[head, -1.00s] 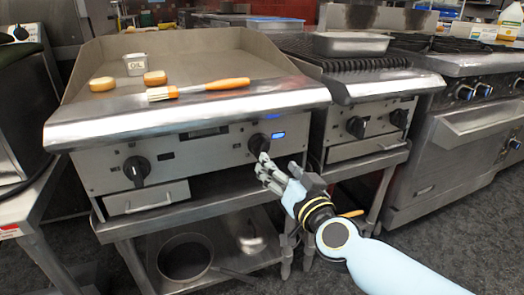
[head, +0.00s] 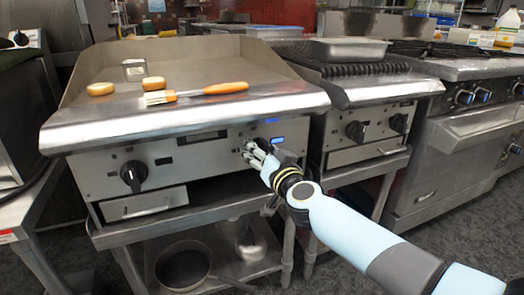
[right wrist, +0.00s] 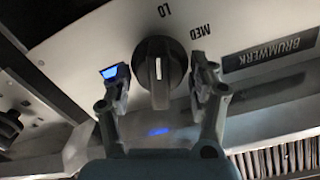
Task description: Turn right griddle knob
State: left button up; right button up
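The right griddle knob (right wrist: 160,73) is black and round with a pale line on its raised grip. In the right wrist view it sits between the two fingers of my right gripper (right wrist: 162,82), near the LO and MED marks. The fingers are apart, one on each side of the knob, with a small gap visible at each side. In the head view my right gripper (head: 255,152) is at the griddle's front panel and mostly hides this knob. The left griddle knob (head: 134,175) is clear of it. My left gripper is not in view.
The griddle (head: 190,123) has a projecting front ledge above the knobs. A brush (head: 195,93), two buns and a small metal container (head: 134,70) rest on top. A grill (head: 360,108) with its own knobs stands to the right. A pan (head: 184,266) is on the lower shelf.

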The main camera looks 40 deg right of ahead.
jog(key=c, duration=0.6)
jog(key=shift+m, duration=0.6)
jog(key=shift+c, duration=0.2)
jog(key=shift+m, duration=0.7)
jog(key=m, duration=0.2)
jog(key=shift+d+f+m+p, duration=0.1)
jog(key=shift+m+p, duration=0.2)
jog(key=shift+p, duration=0.05)
jog(key=shift+m, duration=0.5)
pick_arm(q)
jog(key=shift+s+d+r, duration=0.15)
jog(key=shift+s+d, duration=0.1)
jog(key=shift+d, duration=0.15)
pick_arm(e)
jog(key=m, duration=0.5)
jog(key=shift+s+d+f+m, duration=0.1)
jog(key=shift+f+m, duration=0.15)
jog(key=shift+m, duration=0.05)
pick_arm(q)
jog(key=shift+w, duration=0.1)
